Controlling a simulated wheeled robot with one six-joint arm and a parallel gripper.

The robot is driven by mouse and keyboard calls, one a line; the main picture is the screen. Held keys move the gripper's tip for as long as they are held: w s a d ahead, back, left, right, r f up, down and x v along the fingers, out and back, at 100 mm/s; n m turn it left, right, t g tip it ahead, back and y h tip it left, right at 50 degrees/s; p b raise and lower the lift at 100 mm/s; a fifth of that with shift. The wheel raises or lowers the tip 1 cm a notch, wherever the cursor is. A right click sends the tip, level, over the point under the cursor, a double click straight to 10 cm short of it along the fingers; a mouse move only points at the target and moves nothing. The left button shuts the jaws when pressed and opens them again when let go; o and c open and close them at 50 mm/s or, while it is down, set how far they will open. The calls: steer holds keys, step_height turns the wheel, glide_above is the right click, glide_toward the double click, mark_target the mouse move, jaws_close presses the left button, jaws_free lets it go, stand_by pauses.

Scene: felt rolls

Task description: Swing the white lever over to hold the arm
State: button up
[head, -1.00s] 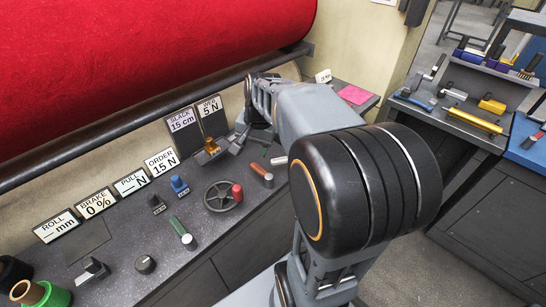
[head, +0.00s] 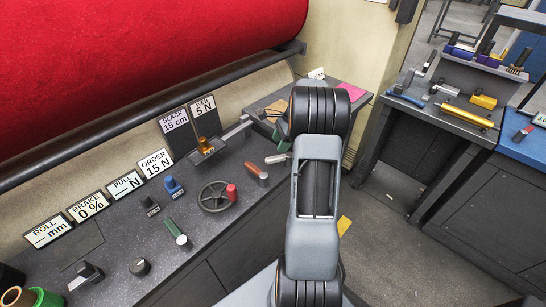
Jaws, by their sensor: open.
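The white lever (head: 277,158) is a short pale handle on the dark bench top, beyond a red-brown lever (head: 256,174). It points left and slightly down, and its right end lies close to my arm in the picture. A pale grey bar (head: 235,131), which looks like the arm, slants up and right from a brass-coloured block (head: 206,145) behind the lever. The lever and bar appear apart. My gripper is not in view; my own arm links stand in front of the bench's right end.
A handwheel with a red knob (head: 217,197), a blue knob (head: 173,187) and a green lever (head: 178,235) stand on the bench. Signs line its back, below a large red felt roll (head: 140,60). A tool bench (head: 440,110) stands right, across open floor.

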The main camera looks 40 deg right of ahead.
mark_target(272, 158)
steer(key=x, duration=0.7)
steer(key=shift+a+f, duration=0.1)
steer(key=shift+f, duration=0.2)
jaws_close()
stand_by(0.4)
